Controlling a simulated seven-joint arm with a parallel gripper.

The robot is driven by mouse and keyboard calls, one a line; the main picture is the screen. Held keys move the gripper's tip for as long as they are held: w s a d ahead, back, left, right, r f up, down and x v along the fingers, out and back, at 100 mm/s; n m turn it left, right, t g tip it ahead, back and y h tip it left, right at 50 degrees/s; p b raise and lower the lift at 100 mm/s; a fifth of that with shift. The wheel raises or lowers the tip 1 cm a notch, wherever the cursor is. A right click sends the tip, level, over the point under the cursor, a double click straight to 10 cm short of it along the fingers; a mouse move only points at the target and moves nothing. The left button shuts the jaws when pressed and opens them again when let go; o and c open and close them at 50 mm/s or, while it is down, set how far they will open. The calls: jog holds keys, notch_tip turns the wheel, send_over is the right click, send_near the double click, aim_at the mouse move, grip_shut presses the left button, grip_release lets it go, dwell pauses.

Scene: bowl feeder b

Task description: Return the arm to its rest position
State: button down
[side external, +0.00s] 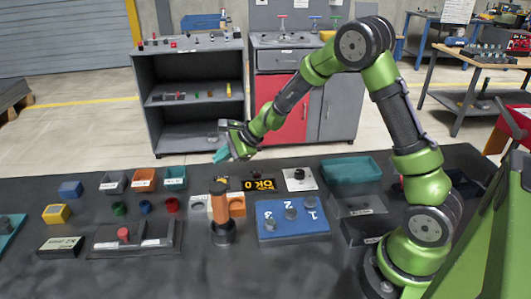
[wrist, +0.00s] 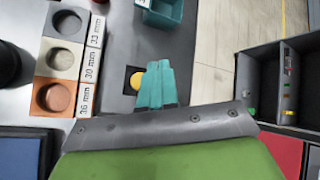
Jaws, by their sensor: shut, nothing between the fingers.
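My green arm reaches from the right of the side view over the dark worktable (side external: 150,270). My gripper (side external: 221,156) is at the left end of the arm, raised above the far edge of the table. Its teal fingers (wrist: 155,84) show in the wrist view, closed together with nothing between them. A yellow round thing (wrist: 137,80) is partly hidden behind the fingers.
A blue panel with knobs (side external: 291,217), an orange-topped post (side external: 221,215) and a teal tray (side external: 350,170) are on the table. Several small bins stand at the left, including an orange one (side external: 144,179). A shelf cabinet (side external: 190,92) stands behind the gripper.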

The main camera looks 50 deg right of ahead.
jog(key=s+a+r+n, duration=0.1)
jog(key=s+r+n, duration=0.4)
jog(key=s, duration=0.4)
jog(key=s+a+r+n+h, duration=0.1)
jog(key=s+r+n, duration=0.5)
jog(key=s, duration=0.4)
jog(key=s+a+r+n+g+h, duration=0.1)
jog(key=s+r+n, duration=0.4)
jog(key=s, duration=0.5)
jog(key=shift+a+r+n, duration=0.4)
jog(key=shift+a+n, duration=0.15)
jog(key=shift+n, duration=0.25)
